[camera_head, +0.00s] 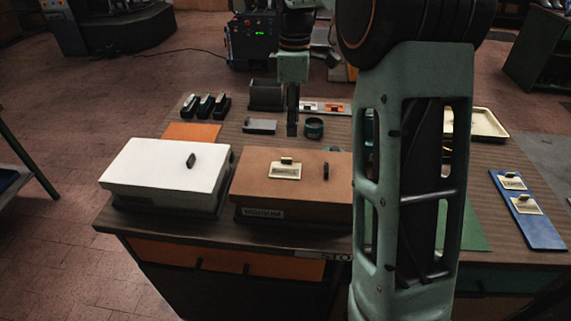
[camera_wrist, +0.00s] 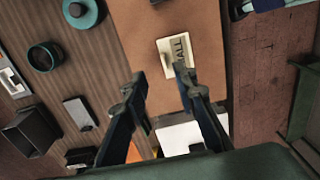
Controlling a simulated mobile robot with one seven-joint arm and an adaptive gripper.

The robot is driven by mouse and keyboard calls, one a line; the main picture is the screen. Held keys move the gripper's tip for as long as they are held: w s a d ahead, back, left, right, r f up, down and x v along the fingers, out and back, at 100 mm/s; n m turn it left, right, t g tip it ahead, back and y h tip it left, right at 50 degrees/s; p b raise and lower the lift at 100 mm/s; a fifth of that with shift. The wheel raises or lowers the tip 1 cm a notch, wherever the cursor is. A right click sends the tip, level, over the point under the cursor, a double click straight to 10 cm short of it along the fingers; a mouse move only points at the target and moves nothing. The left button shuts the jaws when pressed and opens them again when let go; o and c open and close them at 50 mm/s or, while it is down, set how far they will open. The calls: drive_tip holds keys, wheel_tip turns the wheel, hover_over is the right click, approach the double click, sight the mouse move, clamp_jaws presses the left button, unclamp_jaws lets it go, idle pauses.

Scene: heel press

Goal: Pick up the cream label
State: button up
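A cream label (camera_head: 285,170) with a raised tab lies on top of the brown box (camera_head: 249,178). Two more cream labels, one farther back (camera_head: 513,181) and one nearer (camera_head: 526,206), lie on a blue strip at the right. My gripper (camera_head: 292,130) points down behind the brown box in the head view. In the wrist view its two fingers (camera_wrist: 160,88) are apart with nothing between them. It is above the box and apart from the label.
A white-topped box (camera_head: 165,165) stands left of the brown box. A dark block (camera_head: 326,171) sits on the brown box's right part. Behind are a teal round dish (camera_head: 314,128), a grey block (camera_head: 259,126), a dark bin (camera_head: 266,94) and several black holders (camera_head: 206,105). My arm hides the table's right middle.

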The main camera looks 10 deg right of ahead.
hover_over(291, 163)
drive_tip(key=f, duration=0.3)
drive_tip(key=w+f, duration=0.1)
drive_tip(key=shift+d+f, duration=0.15)
drive_tip(key=shift+f, duration=0.25)
drive_tip(key=shift+s+a+f+p, duration=0.1)
drive_tip(key=shift+a+f+p, duration=0.1)
drive_tip(key=shift+f, duration=1.15)
drive_tip(key=shift+s+a+f+p, duration=0.1)
drive_tip(key=shift+a+f+p, duration=0.1)
drive_tip(key=shift+f, duration=1.15)
drive_tip(key=shift+c, duration=0.4)
clamp_jaws()
